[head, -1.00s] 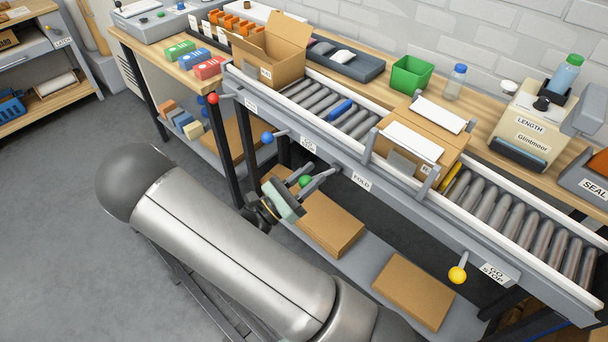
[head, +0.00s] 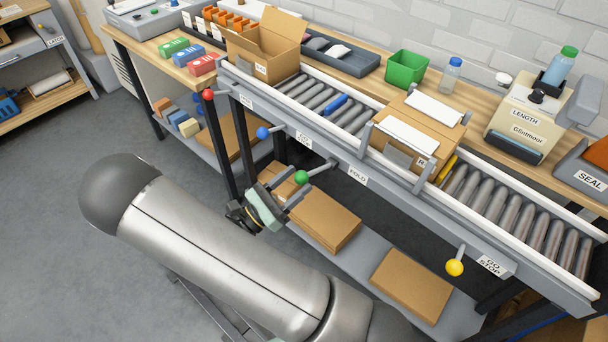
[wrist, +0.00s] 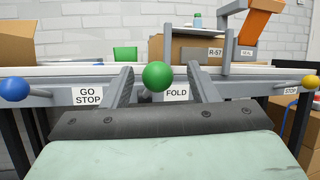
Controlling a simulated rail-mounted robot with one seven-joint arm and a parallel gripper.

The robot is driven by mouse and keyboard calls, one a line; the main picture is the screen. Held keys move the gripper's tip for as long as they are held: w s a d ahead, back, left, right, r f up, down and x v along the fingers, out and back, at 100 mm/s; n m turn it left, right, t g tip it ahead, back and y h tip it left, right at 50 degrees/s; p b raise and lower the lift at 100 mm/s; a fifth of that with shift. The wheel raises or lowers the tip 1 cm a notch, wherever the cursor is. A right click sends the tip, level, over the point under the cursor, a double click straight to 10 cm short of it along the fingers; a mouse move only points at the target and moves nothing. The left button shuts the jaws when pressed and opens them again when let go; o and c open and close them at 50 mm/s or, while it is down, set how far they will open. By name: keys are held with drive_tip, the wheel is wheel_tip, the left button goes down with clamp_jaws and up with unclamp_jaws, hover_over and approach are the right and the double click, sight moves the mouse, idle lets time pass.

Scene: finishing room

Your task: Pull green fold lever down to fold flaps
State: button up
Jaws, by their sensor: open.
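The green fold lever's ball knob (head: 301,177) sits on a grey rod from the conveyor's front rail, beside the FOLD label (head: 358,175). In the wrist view the green knob (wrist: 157,76) appears between my two fingers, slightly left of centre, with the FOLD label (wrist: 176,93) behind. My gripper (head: 290,188) is open and empty, with its fingers pointing toward the knob; in the head view the knob lies at or just beyond the fingertips. A cardboard box (head: 437,117) stands at the fold station with white plates (head: 409,137) over its top.
A blue knob (head: 262,133) and red knob (head: 208,94) are on levers to the left, a yellow knob (head: 454,267) to the right. An open carton (head: 262,60) stands upstream on the rollers. Flat cardboard stacks (head: 325,218) lie on the shelf below.

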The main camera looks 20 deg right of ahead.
drive_tip(key=b+v, duration=0.1)
drive_tip(key=v, duration=1.2)
drive_tip(key=shift+a+b, duration=0.15)
drive_tip(key=shift+b, duration=0.15)
drive_tip(key=shift+s+f, duration=0.1)
